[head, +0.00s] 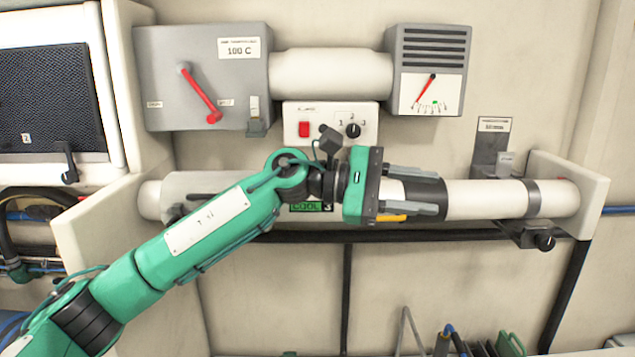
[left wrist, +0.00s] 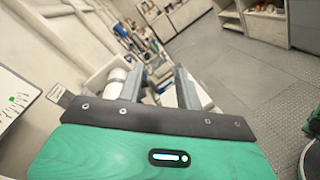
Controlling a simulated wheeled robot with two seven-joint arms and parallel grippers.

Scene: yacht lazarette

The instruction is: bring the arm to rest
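My left arm, green with black joints, comes in from the lower left and crosses in front of the lower white pipe (head: 485,199). My left gripper (head: 440,192) is at the middle right of the head view, its two grey fingers pointing right and standing apart. In the left wrist view the fingers (left wrist: 158,85) are also apart, with nothing held between them. The white pipe end (left wrist: 117,80) shows there left of the fingers, not between them. Part of the lower pipe and a green "COOL 3" display (head: 312,208) are partly hidden by my arm. My right gripper is not in view.
Above are a grey box with a red lever (head: 200,95), a gauge box (head: 431,70) and a switch panel (head: 330,123). A white bracket (head: 560,190) holds the pipe's right end. Tools stand low at the right. The wall below the pipe is mostly bare.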

